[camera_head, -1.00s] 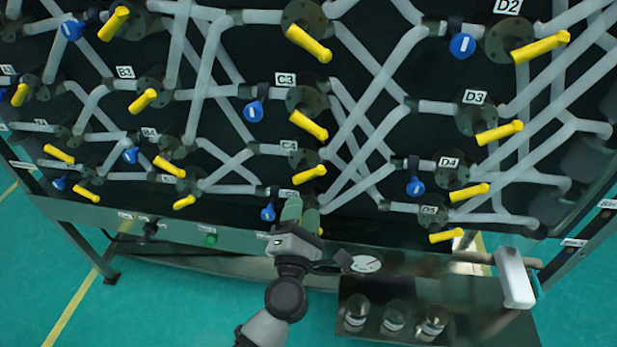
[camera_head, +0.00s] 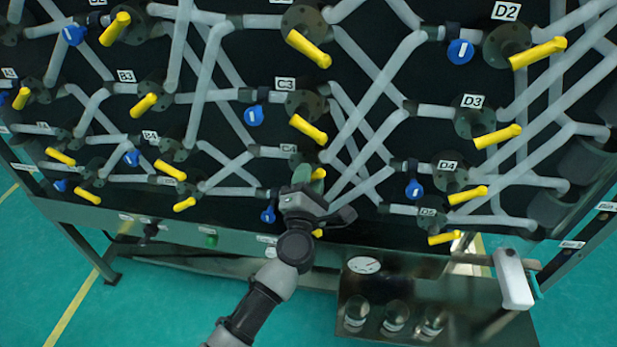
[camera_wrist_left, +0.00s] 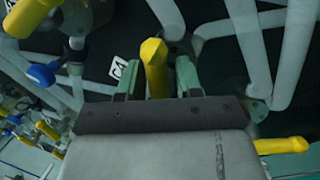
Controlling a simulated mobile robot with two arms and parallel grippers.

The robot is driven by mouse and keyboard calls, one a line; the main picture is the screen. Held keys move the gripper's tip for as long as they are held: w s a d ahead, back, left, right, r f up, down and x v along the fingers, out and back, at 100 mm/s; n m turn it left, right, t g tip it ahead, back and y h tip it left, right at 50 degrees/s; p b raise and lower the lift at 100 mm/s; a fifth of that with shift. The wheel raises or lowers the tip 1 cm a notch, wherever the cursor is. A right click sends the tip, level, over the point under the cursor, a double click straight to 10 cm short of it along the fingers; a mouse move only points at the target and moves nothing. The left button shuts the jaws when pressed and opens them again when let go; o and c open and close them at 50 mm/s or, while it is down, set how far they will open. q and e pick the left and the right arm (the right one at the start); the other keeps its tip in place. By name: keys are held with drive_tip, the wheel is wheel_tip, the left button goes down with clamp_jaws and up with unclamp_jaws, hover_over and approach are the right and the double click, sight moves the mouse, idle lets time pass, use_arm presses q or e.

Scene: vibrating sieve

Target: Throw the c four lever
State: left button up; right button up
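The C4 lever (camera_head: 319,173) is a yellow handle on a dark valve near the C4 label, in the middle of the panel. In the head view it is partly hidden by my left gripper (camera_head: 308,182), which is in front of it. In the left wrist view the yellow lever (camera_wrist_left: 154,67) stands between the two green fingers of my left gripper (camera_wrist_left: 156,82). A narrow gap shows on each side of the lever, so the fingers look open around it. The C4 label (camera_wrist_left: 118,68) is left of it. My right gripper is not in view.
The C3 lever (camera_head: 308,129) is just above, and another yellow lever (camera_head: 318,233) shows partly below my gripper. A blue valve handle (camera_head: 268,214) is close at left. Grey pipes surround the valves. A shelf with glass jars (camera_head: 395,316) and a round gauge (camera_head: 363,265) is below.

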use_arm(q)
drive_tip(key=shift+r, duration=0.15)
drive_tip(key=c, duration=0.4)
